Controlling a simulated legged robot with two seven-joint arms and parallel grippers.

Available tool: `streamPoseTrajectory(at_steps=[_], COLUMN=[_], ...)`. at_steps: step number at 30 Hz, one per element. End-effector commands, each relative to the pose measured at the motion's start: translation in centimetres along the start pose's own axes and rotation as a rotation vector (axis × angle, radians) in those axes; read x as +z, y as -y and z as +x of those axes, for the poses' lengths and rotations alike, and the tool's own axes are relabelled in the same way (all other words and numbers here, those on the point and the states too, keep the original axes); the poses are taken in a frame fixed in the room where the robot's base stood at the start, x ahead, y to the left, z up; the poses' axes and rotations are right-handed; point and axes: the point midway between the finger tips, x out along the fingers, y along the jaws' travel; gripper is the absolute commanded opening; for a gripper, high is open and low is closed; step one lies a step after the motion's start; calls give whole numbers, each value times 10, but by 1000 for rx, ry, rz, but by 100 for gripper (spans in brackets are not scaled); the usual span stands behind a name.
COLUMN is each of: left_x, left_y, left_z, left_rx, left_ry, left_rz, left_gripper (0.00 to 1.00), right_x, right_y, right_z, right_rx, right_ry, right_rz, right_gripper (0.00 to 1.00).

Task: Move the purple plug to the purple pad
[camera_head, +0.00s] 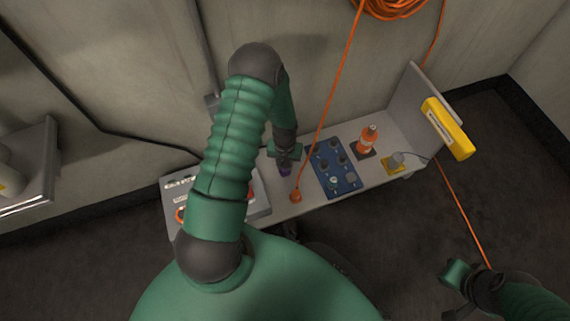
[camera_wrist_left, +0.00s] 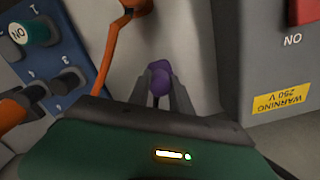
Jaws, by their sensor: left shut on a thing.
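My left gripper (camera_head: 285,168) is over the pale bench, between the grey box and the blue panel. It is shut on the purple plug (camera_wrist_left: 160,78), which sits between its two fingers in the left wrist view. In the head view the purple plug (camera_head: 285,172) is a small dark purple spot at the fingertips. I cannot tell whether the plug touches the bench. I cannot make out a purple pad in either view. My right gripper (camera_head: 463,290) is low at the right, away from the bench, and its jaws are unclear.
A blue panel (camera_head: 322,184) with several dark knobs or plugs lies right of the left gripper. An orange cable end (camera_head: 296,196) stands close by. A grey box (camera_wrist_left: 235,60) with a warning label is beside the gripper.

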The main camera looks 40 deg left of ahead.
Motion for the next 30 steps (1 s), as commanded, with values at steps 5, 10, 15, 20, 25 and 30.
streamPoseTrajectory(at_steps=[5,10,15,20,25,30], left_x=[0,0,0,0,0,0], left_y=[0,0,0,0,0,0], left_z=[3,3,3,2,2,3], left_rx=[0,0,0,0,0,0], left_ry=[-1,-1,-1,0,-1,-1], left_rz=[0,0,0,1,1,1], left_gripper=[0,0,0,0,0,0], right_x=[1,0,1,0,-1,-1], right_y=[0,0,0,0,0,0], right_z=[3,3,3,0,-4,-3], right_rx=[0,0,0,0,0,0], right_ry=[0,0,0,0,0,0], right_rz=[0,0,0,0,0,0], right_gripper=[0,0,0,0,0,0])
